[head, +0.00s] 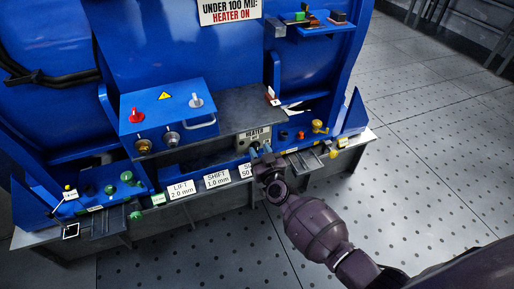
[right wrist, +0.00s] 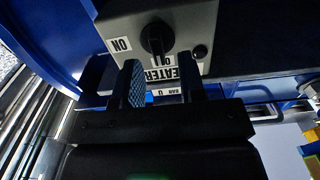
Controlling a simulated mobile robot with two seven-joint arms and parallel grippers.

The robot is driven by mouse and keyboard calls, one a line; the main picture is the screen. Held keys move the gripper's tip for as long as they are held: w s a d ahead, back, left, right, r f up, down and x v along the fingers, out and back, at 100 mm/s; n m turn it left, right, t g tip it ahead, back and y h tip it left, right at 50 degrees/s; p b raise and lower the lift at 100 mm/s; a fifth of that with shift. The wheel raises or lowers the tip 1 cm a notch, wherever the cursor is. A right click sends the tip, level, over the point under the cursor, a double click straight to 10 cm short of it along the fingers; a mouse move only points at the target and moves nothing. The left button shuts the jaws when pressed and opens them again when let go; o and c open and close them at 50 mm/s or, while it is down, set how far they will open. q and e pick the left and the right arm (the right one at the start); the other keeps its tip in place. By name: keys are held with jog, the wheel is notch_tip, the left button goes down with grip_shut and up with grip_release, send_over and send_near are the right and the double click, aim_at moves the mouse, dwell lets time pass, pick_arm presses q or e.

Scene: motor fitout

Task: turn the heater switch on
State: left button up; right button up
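The heater switch is a black rotary knob (right wrist: 155,38) on a small grey box (right wrist: 205,25) lettered HEATER, seen in the right wrist view. Its ON label (right wrist: 121,44) is left of the knob, and an OFF label is at the knob's lower end, partly covered. In the head view the heater box (head: 250,135) sits at the front of the blue machine; the knob is hard to make out there. My right gripper (right wrist: 163,80) is open and empty, its fingers apart just short of the knob. It also shows in the head view (head: 262,157), close in front of the box. My left gripper is out of view.
A blue control box (head: 168,118) with knobs and a handle stands left of the heater box. White LIFT and SHIFT labels (head: 181,190) line the front ledge. Yellow and orange fittings (head: 319,126) are to the right. The floor in front is clear.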

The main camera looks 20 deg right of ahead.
jog(key=shift+w, duration=1.05)
grip_shut()
